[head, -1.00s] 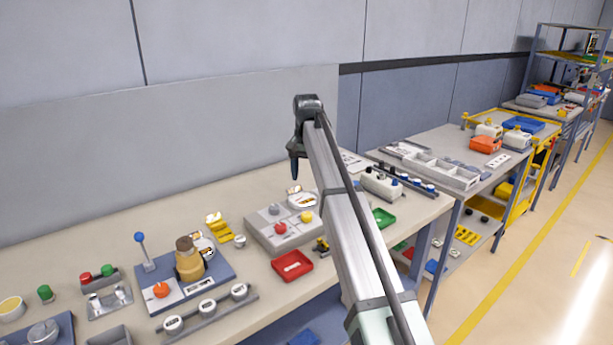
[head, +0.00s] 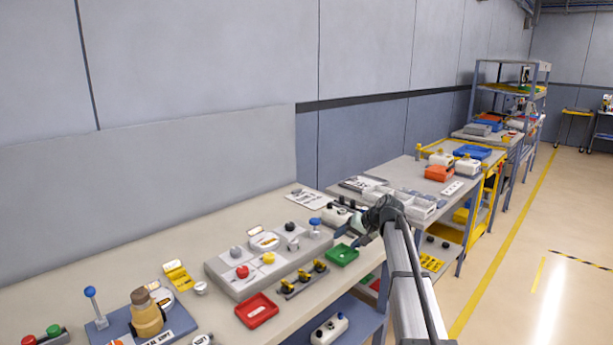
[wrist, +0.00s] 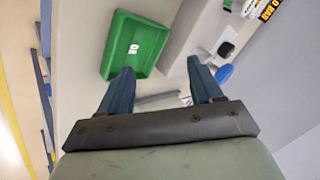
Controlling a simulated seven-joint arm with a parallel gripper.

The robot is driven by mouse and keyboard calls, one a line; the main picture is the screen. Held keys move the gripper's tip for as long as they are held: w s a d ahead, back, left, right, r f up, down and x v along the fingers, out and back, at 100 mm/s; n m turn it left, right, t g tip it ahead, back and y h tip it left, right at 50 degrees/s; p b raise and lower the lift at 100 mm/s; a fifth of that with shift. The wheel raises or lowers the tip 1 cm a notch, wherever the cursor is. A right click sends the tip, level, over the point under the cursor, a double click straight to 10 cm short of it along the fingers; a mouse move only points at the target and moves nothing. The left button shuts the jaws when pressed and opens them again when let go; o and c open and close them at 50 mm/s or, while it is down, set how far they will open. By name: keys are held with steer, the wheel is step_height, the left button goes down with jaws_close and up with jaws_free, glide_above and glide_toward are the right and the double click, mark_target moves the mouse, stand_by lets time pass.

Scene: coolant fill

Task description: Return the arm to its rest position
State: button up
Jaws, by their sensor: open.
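My gripper (head: 361,240) hangs at the end of my arm, over the right end of the workbench, close to a green tray (head: 342,255) in the head view. In the wrist view my gripper (wrist: 160,66) shows two blue fingers set wide apart with nothing between them. The green tray (wrist: 137,45) lies beyond the left finger there, apart from it. My arm partly hides the bench's right end in the head view.
The bench holds a red tray (head: 257,310), a grey control panel (head: 268,262) with knobs, and a row of yellow-and-black parts (head: 302,280). A white jug (head: 330,330) stands on the lower shelf. The floor (head: 540,290) at right is clear.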

steer(key=s+d+f+m+t, duration=0.1)
steer(key=d+f+t, duration=0.1)
steer(key=d, duration=0.5)
steer(key=s+d+f+m+t, duration=0.1)
steer(key=d+f+t, duration=0.1)
steer(key=d, duration=0.5)
steer(key=s+d+f, duration=0.3)
steer(key=s+f, duration=0.1)
steer(key=f, duration=0.5)
steer(key=s+a+f+g+h, duration=0.1)
steer(key=s+a+f+g, duration=0.4)
steer(key=s+f, duration=0.9)
steer(key=s+a+f+g+h, duration=0.1)
steer(key=s+a+f+g, duration=0.2)
steer(key=s+a+f, duration=0.8)
steer(key=s+f+n+g+h, duration=0.1)
steer(key=s+f, duration=0.4)
steer(key=s, duration=0.6)
steer(key=s+d+f+n+g+h, duration=0.1)
steer(key=s+f+g, duration=0.3)
steer(key=s, duration=0.8)
steer(key=s+d+f+n+g+h, duration=0.1)
steer(key=s+f+g+h, duration=0.1)
steer(key=s+f, duration=0.5)
steer(key=s, duration=0.5)
steer(key=shift+d+g+h, duration=0.15)
steer(key=shift+g+h, duration=0.15)
steer(key=shift+g, duration=0.1)
